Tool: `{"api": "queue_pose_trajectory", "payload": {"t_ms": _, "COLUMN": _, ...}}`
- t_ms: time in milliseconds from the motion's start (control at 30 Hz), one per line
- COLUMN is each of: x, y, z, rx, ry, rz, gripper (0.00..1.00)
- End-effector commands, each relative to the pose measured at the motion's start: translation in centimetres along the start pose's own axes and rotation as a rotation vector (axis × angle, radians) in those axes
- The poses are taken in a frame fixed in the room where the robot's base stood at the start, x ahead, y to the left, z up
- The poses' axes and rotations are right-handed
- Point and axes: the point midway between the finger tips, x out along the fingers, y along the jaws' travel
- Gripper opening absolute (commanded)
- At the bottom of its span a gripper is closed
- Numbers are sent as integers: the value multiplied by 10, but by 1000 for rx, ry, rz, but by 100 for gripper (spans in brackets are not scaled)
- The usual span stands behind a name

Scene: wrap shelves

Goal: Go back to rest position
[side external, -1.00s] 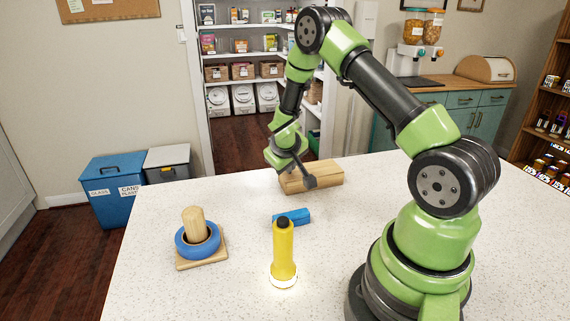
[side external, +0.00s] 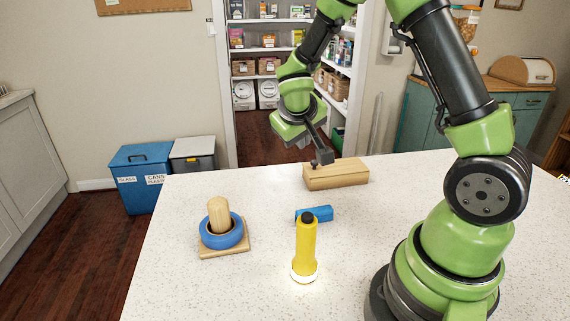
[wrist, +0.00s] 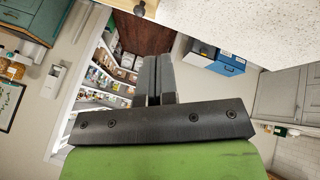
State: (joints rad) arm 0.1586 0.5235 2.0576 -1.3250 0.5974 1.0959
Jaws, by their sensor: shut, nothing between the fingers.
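The wrist is tilted, so the wrist view looks out past the table to the shelves and floor.
On the table are a blue ring (side external: 212,238) around a wooden peg (side external: 219,213) on a square base, a blue block (side external: 319,213) and an upright yellow flashlight (side external: 305,247), lit at its bottom. A blue bin (side external: 142,180) stands on the floor.

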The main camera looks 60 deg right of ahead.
Motion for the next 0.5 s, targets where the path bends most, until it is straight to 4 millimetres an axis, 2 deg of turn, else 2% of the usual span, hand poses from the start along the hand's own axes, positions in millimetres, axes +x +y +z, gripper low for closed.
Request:
{"api": "queue_pose_trajectory", "payload": {"t_ms": 133, "x": -46, "y": 12, "z": 3, "rx": 65, "ry": 17, "rz": -33, "gripper": 0}}
{"api": "queue_pose_trajectory", "payload": {"t_ms": 233, "x": -86, "y": 19, "z": 16, "rx": 120, "ry": 19, "rz": -92, "gripper": 0}}
{"api": "queue_pose_trajectory", "payload": {"t_ms": 500, "x": -176, "y": 17, "z": 74, "rx": 199, "ry": 36, "rz": -388, "gripper": 0}}
